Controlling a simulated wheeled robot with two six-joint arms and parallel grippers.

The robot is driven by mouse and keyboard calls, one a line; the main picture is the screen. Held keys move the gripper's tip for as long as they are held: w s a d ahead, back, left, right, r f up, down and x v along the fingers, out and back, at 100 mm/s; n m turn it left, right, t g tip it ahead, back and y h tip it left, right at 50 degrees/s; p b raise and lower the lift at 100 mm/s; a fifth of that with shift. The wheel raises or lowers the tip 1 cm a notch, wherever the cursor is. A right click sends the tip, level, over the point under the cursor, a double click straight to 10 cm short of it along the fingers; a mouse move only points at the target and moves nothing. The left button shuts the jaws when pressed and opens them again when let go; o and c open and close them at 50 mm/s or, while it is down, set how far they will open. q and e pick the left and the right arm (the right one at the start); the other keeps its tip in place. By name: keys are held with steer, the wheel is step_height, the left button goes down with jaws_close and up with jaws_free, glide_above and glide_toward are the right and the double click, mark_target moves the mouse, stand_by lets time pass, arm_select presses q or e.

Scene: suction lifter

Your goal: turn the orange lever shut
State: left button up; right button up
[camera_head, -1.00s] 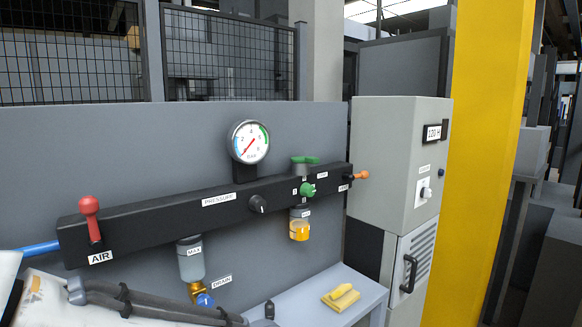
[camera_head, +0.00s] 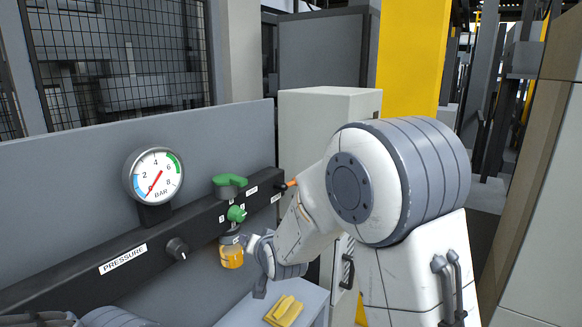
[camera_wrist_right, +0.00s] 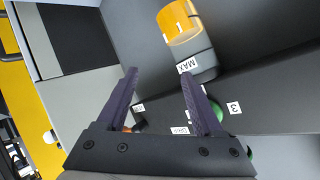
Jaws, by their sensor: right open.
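The orange lever (camera_head: 292,184) sits at the right end of the black manifold bar (camera_head: 205,226) in the head view, close beside my right arm. In the right wrist view only a small orange piece of the lever (camera_wrist_right: 127,129) shows, low between the fingers and partly hidden by the gripper body. My right gripper (camera_wrist_right: 160,85) is open and empty in the wrist view, apart from the lever. In the head view it (camera_head: 258,268) is in front of the bar, below the lever. My left gripper (camera_head: 45,318) shows only partly at the bottom left edge; its fingers are unclear.
The bar carries a pressure gauge (camera_head: 154,176), a black knob (camera_head: 177,249), a green handle (camera_head: 230,181), a green knob (camera_head: 236,213) and an amber bowl (camera_head: 231,257). A yellow cloth (camera_head: 284,310) lies on the shelf below. A grey cabinet (camera_head: 325,110) stands behind my right arm.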

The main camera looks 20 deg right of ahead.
mark_target(297, 181)
steer(key=w+d+r+m+t+h+p, duration=0.2)
steer(key=w+d+r+m, duration=0.15)
steer(key=d, duration=0.35)
steer(key=w+d+r+m+t+h+p, duration=0.1)
steer(key=w+d+r+m+t+h, duration=0.2)
steer(key=d, duration=0.5)
steer(key=shift+n, duration=0.35)
steer(key=p+x, duration=0.1)
steer(key=x, duration=0.2)
steer(key=r+p+x, duration=0.1)
steer(key=p+x, duration=0.1)
steer(key=x, duration=0.1)
steer(key=p+x, duration=0.2)
steer(key=x, duration=0.1)
steer(key=shift+w+a+r, duration=0.15)
steer(key=shift+a+r, duration=0.1)
steer(key=shift+x, duration=0.85)
arm_select(q)
step_height(297, 181, up, 10)
arm_select(e)
steer(key=shift+a+f, duration=0.1)
steer(key=shift+f, duration=0.05)
